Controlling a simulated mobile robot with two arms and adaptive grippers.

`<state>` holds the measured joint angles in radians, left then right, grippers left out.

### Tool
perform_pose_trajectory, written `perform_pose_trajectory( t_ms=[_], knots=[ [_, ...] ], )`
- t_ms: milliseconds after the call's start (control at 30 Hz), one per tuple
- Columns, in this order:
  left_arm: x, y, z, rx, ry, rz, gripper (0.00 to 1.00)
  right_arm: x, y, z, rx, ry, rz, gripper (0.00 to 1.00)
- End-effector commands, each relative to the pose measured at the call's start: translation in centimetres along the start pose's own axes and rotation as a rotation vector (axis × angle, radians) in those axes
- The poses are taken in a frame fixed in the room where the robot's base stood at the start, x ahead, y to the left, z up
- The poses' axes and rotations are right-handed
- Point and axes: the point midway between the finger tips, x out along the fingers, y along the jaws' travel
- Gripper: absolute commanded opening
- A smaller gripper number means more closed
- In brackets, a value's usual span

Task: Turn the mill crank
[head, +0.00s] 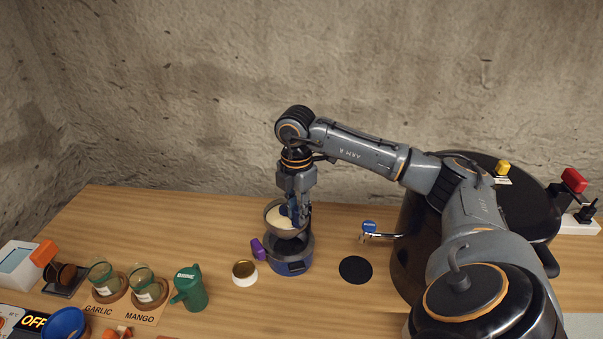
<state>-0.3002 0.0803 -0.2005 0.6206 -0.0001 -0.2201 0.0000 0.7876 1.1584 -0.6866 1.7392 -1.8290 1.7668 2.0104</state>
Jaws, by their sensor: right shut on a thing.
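The mill (291,258) stands on the wooden counter, with a dark bowl-shaped hopper (275,226) on top holding something pale. Its base is blue and grey. A purple handle (258,249) sticks out at its left side. My right gripper (298,215) points down from above at the mill's top, shut on a blue part there, which looks like the crank knob. The crank arm is mostly hidden behind my fingers. My left gripper does not show.
A small white jar (244,272) stands just left of the mill. A green jug (189,288) and two glass jars (148,286) are further left. A black disc (355,270) lies right, before the large dark pot (415,250).

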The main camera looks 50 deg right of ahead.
Motion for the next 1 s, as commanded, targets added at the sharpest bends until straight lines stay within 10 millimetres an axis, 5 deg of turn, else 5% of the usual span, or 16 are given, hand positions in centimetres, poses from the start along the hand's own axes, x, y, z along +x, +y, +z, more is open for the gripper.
perform_pose_trajectory(
  t_ms=[400, 933, 967, 1000],
  knots=[
    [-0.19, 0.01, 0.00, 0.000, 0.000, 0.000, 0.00, 0.05, 0.19, -0.97, 0.179, 0.003, -0.002, 0.00],
    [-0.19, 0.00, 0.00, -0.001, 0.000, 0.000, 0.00, 0.07, 0.23, -1.07, 0.200, 0.003, -0.002, 0.00],
    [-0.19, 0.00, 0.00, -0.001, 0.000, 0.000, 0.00, 0.07, 0.23, -1.07, 0.200, 0.004, -0.002, 0.26],
    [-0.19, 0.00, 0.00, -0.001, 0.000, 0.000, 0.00, 0.07, 0.23, -1.07, 0.200, 0.004, -0.002, 0.34]
  ],
)
